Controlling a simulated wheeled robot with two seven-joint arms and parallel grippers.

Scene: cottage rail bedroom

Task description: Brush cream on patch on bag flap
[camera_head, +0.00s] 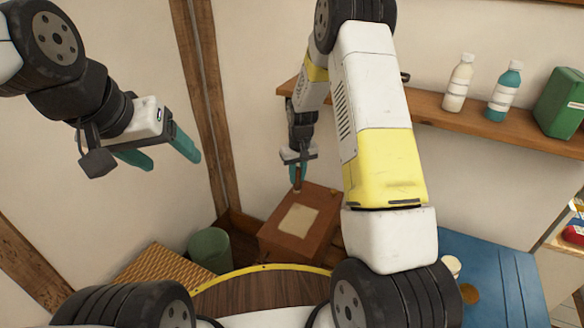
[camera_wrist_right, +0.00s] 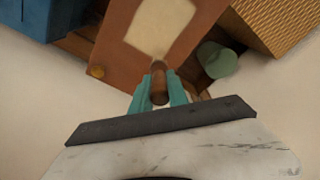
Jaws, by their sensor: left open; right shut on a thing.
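The brown bag flap (camera_head: 268,236) lies below the shelf, with a pale cream patch (camera_head: 298,222) on it. The flap (camera_wrist_right: 118,42) and the patch (camera_wrist_right: 160,25) also show in the right wrist view. My right gripper (camera_head: 298,171) is shut on a brown brush handle (camera_wrist_right: 159,82), pointing down at the flap's far edge. The brush (camera_head: 298,182) shows small in the head view; its tip is hard to make out, and I cannot tell whether it touches the flap. My left gripper (camera_head: 160,156) is open and empty in the air at the left, away from the bag.
A green bin (camera_head: 209,248) and a woven basket (camera_head: 160,272) stand left of the bag. A blue surface (camera_head: 495,275) with a small white cup (camera_head: 451,266) is at the right. A wall shelf (camera_head: 440,109) holds two bottles and a green container (camera_head: 561,103).

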